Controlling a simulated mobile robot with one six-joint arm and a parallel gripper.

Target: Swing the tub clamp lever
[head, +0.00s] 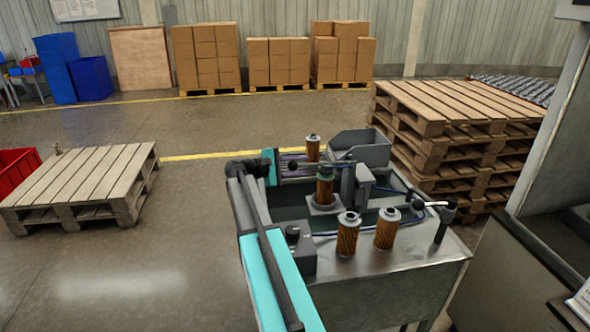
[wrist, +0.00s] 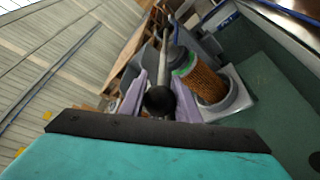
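The clamp lever is a thin rod ending in a black ball knob (head: 293,166). It runs right to the grey clamp post (head: 364,184). My gripper (head: 297,165) is at the knob, with its pale fingers on either side. In the wrist view the knob (wrist: 160,101) lies between the fingers, which look spread, with a slight gap; firm contact does not show. The rod (wrist: 166,55) points away from my gripper. Beside the clamp, a brown cartridge with a green band (head: 325,187) stands upright in a square grey holder (wrist: 238,97).
Two cartridges (head: 347,235) (head: 387,229) stand at the bench's front, near a black-handled post (head: 445,219). Another cartridge (head: 313,148) stands behind the lever. A grey bin (head: 361,149) is at the back. A dark box with a knob (head: 297,249) sits near my arm. Stacked pallets (head: 455,120) stand right.

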